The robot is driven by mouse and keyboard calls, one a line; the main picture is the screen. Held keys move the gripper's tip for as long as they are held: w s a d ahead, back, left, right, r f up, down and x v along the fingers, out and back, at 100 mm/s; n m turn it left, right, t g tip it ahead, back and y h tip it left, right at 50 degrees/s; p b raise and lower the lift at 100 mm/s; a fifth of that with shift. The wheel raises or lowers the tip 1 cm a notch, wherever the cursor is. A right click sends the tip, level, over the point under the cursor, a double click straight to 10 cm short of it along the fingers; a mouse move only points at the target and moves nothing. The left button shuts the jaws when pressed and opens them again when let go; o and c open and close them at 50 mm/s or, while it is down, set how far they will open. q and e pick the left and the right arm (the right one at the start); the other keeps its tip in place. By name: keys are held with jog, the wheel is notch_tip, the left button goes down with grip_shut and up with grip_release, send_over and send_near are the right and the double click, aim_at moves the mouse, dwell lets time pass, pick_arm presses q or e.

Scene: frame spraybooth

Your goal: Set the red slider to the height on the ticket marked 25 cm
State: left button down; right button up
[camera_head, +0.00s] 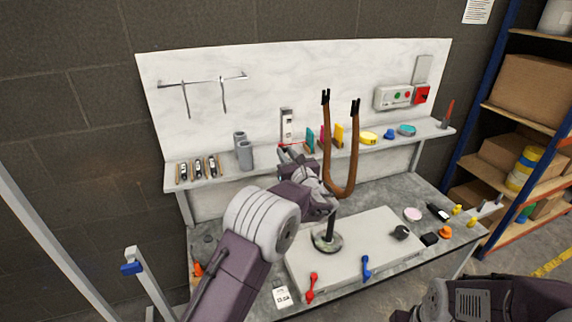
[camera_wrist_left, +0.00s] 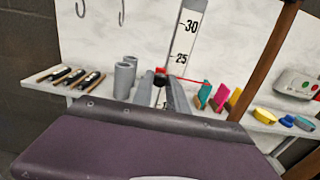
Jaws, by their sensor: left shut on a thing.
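A white height scale (camera_head: 287,124) stands upright against the back panel. In the left wrist view the scale (camera_wrist_left: 186,38) shows the numbers 30 and 25. The red slider (camera_wrist_left: 160,71) is on it, and its thin red pointer (camera_wrist_left: 190,79) reaches right, appearing a little below the printed 25; the exact reading cannot be told from this angle. My left gripper (camera_wrist_left: 161,90) is shut on the red slider, with its fingers partly hiding it and the lower scale. A small white ticket (camera_head: 282,297) lies at the table's front; its print is too small to read.
A brown looped strap on a black stand (camera_head: 327,240) rises right of my left gripper. Grey cylinders (camera_head: 244,155) and coloured pieces (camera_head: 339,135) stand on the shelf (camera_head: 215,177) either side. A pale board (camera_head: 375,225) covers the middle of the table. My right arm shows bottom right.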

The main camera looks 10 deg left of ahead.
pick_arm(q)
jog(key=shift+r+p, duration=0.4)
jog(key=shift+r, duration=1.3)
jog(key=c, duration=1.3)
grip_release()
jog(key=b+v, duration=0.2)
jog(key=v, duration=0.7)
